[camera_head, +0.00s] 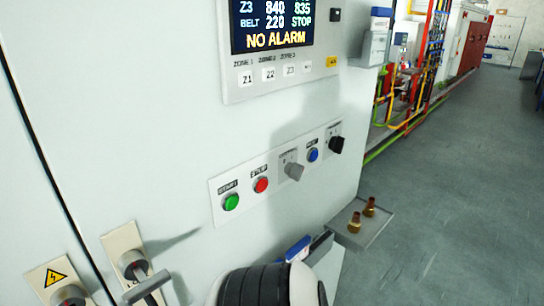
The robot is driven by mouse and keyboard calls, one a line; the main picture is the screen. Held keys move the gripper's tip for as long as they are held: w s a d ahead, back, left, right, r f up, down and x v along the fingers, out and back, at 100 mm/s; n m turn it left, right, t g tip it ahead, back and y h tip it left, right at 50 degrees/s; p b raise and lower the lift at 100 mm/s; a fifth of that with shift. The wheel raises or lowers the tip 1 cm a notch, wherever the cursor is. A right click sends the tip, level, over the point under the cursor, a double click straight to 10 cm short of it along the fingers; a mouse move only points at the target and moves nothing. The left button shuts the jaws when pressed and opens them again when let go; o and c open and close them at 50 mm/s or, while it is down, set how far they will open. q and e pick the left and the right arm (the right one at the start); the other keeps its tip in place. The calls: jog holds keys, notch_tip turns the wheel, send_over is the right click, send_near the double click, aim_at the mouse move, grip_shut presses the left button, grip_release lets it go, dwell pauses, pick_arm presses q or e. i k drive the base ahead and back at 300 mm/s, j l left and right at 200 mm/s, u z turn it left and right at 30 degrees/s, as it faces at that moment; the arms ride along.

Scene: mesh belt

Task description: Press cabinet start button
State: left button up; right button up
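The green start button (231,202) sits at the left end of a pale control strip (218,211) on the cabinet front, with a small label above it. The red stop button (261,185) is just right of it. One of my arms, probably the right, rises at the bottom middle, below and apart from the strip. Blue and grey parts beyond its black ribbed section may belong to its gripper (309,247). The fingertips are not clearly seen, so I cannot tell whether it is open. My other gripper is not in view. Nothing touches the start button.
The strip also has a grey selector (291,170), blue button (313,155) and black knob (336,145). The display (272,22) reads STOP and NO ALARM. Handles (134,264) stick out at lower left. A small shelf (372,234) holds two brass parts. Open floor lies right.

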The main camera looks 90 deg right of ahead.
aim_at(232, 202)
jog(key=z, duration=2.85)
